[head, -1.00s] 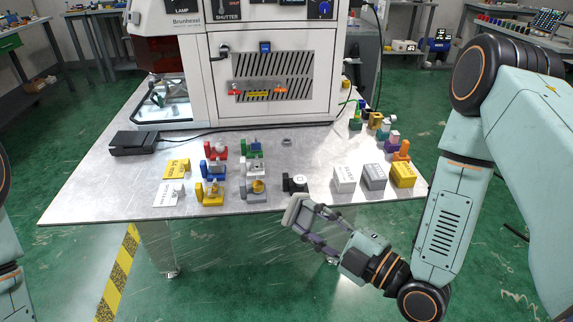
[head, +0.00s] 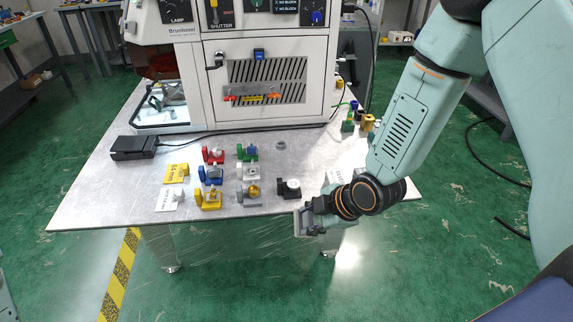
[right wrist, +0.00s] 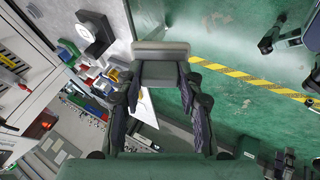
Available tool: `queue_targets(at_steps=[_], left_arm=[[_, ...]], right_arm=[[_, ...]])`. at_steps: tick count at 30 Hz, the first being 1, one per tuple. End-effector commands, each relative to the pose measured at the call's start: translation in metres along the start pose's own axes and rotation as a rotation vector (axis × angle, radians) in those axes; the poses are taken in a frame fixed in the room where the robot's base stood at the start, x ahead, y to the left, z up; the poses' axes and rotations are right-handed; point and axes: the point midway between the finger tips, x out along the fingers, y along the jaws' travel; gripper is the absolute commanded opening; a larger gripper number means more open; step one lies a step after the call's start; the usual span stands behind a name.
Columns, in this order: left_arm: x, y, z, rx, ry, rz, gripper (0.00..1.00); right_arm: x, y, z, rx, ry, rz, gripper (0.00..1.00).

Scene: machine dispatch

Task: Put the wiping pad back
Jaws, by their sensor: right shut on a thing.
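The wiping pad (right wrist: 160,50) is a pale grey block with a darker grey part below it. In the right wrist view it sits across the fingertips of my right gripper (right wrist: 160,80), which is shut on it. In the head view my right gripper (head: 308,218) is at the table's front edge, and the pad (head: 297,224) shows as a small pale edge there. A black fixture with a round white top (head: 289,187) stands on the table just behind the gripper. It also shows in the right wrist view (right wrist: 97,33). My left gripper is not in view.
The metal table (head: 110,200) carries several coloured fixtures, such as a yellow one (head: 208,200) and a red one (head: 212,154). A white machine (head: 265,80) stands behind. A black pedal (head: 133,147) lies at left. My right arm hides the table's right side.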

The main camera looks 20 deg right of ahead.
Motion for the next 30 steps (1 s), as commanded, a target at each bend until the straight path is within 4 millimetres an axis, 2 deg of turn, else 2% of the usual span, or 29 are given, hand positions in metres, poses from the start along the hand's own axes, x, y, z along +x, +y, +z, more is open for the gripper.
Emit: queue_targets(at_steps=[12, 30], left_arm=[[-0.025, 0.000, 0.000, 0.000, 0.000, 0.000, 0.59], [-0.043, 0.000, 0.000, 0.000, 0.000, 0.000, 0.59]], right_arm=[[-0.044, 0.013, 0.015, 0.215, -0.243, -0.232, 0.06], [-0.096, 0.018, 0.013, 0.413, -0.370, -0.364, 0.06]])
